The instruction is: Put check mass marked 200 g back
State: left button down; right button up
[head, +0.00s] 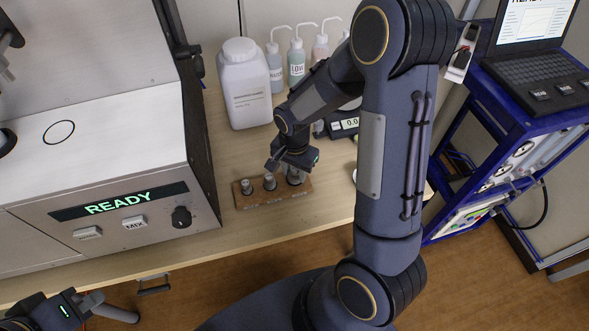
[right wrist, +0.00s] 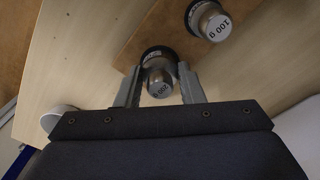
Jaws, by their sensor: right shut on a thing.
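The wooden block (head: 273,198) lies on the bench, with two small metal masses, one at its left end (head: 246,186) and one in the middle (head: 269,181). My right gripper (head: 293,168) is over the block's right end, its jaws shut on the 200 g mass (head: 295,178). In the right wrist view the marked top of the 200 g mass (right wrist: 158,88) shows between the fingers, with a dark ring at its far end, at the block. Whether it is fully seated, I cannot tell. The 100 g mass (right wrist: 214,27) stands beside it. My left gripper (head: 108,307) is open and empty at lower left.
The analyser (head: 110,190), showing READY, stands left of the block. A white jar (head: 245,85) and several wash bottles (head: 297,62) stand behind. A small display reading 0.0 (head: 345,124) is behind the gripper. A blue cart (head: 510,130) with a laptop stands right.

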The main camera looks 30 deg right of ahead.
aim_at(295, 169)
jog(key=o, duration=1.1)
jog(key=shift+f, duration=0.1)
notch_tip(295, 169, up, 12)
jog(key=p, duration=0.1)
jog(key=s+a+r+n+t+y, duration=0.1)
jog(key=s+r+n+t, duration=0.1)
jog(key=s, duration=0.3)
jog(key=s+a+r+n+t+y, duration=0.1)
jog(key=s+r+n, duration=0.2)
jog(key=s, duration=0.3)
jog(key=s+a+r+n+t+y, duration=0.1)
jog(key=s+a+r+n+t, duration=0.1)
jog(key=s+n, duration=0.3)
jog(key=shift+s+r+t+y, duration=0.3)
jog(key=shift+s+r+y, duration=0.15)
jog(key=shift+r, duration=0.3)
